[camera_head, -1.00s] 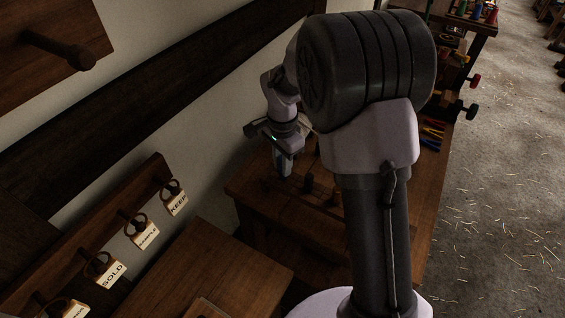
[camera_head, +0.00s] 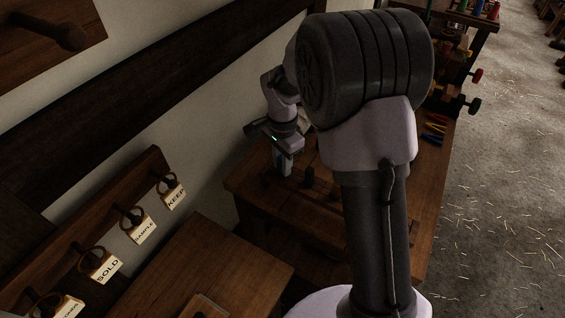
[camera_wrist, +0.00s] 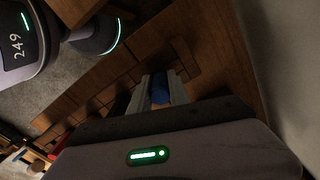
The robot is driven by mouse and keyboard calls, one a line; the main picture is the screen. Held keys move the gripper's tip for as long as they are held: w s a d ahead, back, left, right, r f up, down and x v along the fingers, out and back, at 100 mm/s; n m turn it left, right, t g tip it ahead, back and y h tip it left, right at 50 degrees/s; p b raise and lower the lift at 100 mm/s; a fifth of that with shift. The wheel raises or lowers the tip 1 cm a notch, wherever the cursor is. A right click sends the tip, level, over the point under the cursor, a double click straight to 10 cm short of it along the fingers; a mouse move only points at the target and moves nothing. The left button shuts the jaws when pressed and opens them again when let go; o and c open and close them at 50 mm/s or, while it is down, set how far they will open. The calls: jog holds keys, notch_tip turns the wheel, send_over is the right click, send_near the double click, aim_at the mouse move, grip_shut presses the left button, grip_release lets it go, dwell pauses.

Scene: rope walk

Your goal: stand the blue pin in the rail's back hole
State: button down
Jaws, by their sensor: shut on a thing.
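My gripper (camera_head: 283,170) is over the far left end of the wooden bench in the head view, pointing down. In the wrist view its two pale fingers (camera_wrist: 157,96) are shut on the blue pin (camera_wrist: 158,88). The pin shows as a short blue piece between them; its lower end is hard to make out. The rail seems to be the low dark wooden strip (camera_head: 322,190) under and beside my gripper, with dark upright pegs (camera_head: 308,177) on it. The back hole cannot be made out, and I cannot tell whether the pin touches the rail.
The wall (camera_head: 222,140) is close beyond my gripper. Coloured tools (camera_head: 434,130) lie farther along the bench (camera_head: 400,215). Tags reading SOLD (camera_head: 105,268) and KEEP (camera_head: 174,194) hang from pegs at the left. Straw-strewn floor (camera_head: 500,200) is open at the right.

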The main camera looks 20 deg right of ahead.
jog(key=c, duration=1.1)
grip_release()
jog(key=shift+c, duration=0.2)
notch_tip(320, 180, up, 17)
jog(key=p, duration=0.6)
jog(key=shift+r, duration=0.2)
